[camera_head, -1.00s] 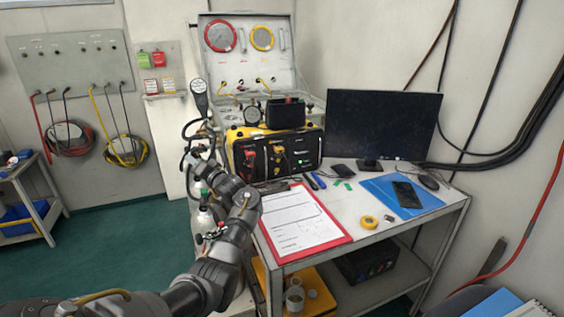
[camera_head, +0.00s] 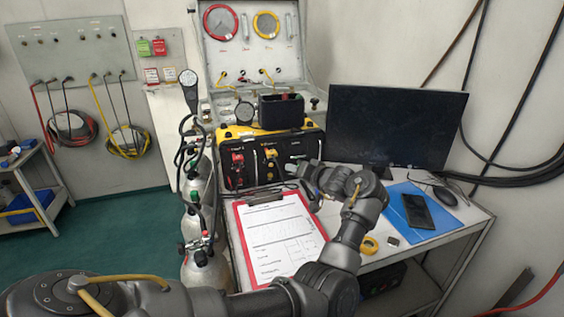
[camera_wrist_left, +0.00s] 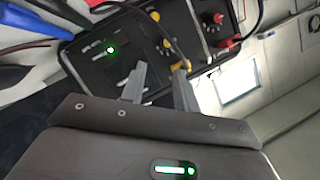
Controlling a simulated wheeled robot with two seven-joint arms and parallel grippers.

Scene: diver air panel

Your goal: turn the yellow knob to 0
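The yellow knob (camera_head: 270,153) is on the front of the black and yellow box, in the column right of the red one. In the left wrist view, yellow fittings show at the box, the upper one (camera_wrist_left: 167,43) beyond my fingers and another beside the right fingertip. My left gripper (camera_head: 294,170) is in front of the box's lower right part, to the right of the knob. In the wrist view its two grey fingers (camera_wrist_left: 160,72) stand apart with nothing clearly between them. Contact with the lower yellow fitting cannot be told. The 0 mark is not readable. My right gripper is not in view.
Red fittings (camera_head: 237,159) sit left of the yellow ones. A red clipboard (camera_head: 322,231) lies in front of the box. A monitor (camera_head: 395,127) stands to the right, with a blue folder (camera_head: 432,195) before it. Gas cylinders (camera_head: 207,270) stand left of the table.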

